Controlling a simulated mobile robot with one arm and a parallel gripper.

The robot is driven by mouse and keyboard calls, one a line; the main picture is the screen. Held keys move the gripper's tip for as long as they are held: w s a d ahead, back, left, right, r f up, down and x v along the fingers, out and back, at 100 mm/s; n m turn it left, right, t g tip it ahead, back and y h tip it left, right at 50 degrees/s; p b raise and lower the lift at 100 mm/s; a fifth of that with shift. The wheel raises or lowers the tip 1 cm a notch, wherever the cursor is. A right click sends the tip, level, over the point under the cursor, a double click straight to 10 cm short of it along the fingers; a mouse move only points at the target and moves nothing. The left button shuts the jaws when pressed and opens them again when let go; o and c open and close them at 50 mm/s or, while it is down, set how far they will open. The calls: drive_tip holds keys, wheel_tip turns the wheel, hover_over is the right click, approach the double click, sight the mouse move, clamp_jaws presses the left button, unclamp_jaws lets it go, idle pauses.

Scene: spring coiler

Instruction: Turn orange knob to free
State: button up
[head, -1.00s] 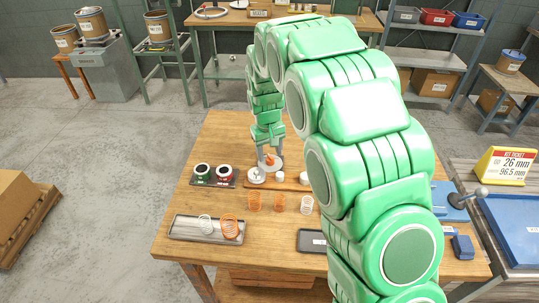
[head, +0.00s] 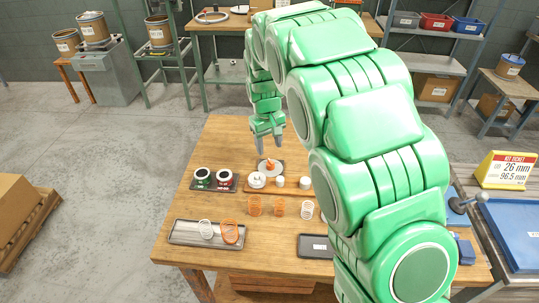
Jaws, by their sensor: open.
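The orange knob (head: 271,163) is a small orange piece on top of a round pale disc (head: 264,169) near the back of the wooden table. My gripper (head: 269,141) hangs above and slightly behind the knob, fingers pointing down. It is open and apart from the knob, with nothing between its fingers. The knob's markings and its setting are too small to read.
White cylinders (head: 305,182) stand right of the disc.

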sight(270, 161)
drive_tip(key=shift+w+d+f, duration=0.1)
drive_tip(key=shift+d+f, duration=0.05)
drive_tip(key=shift+f, duration=3.75)
clamp_jaws()
drive_tip(key=shift+m, duration=0.5)
unclamp_jaws()
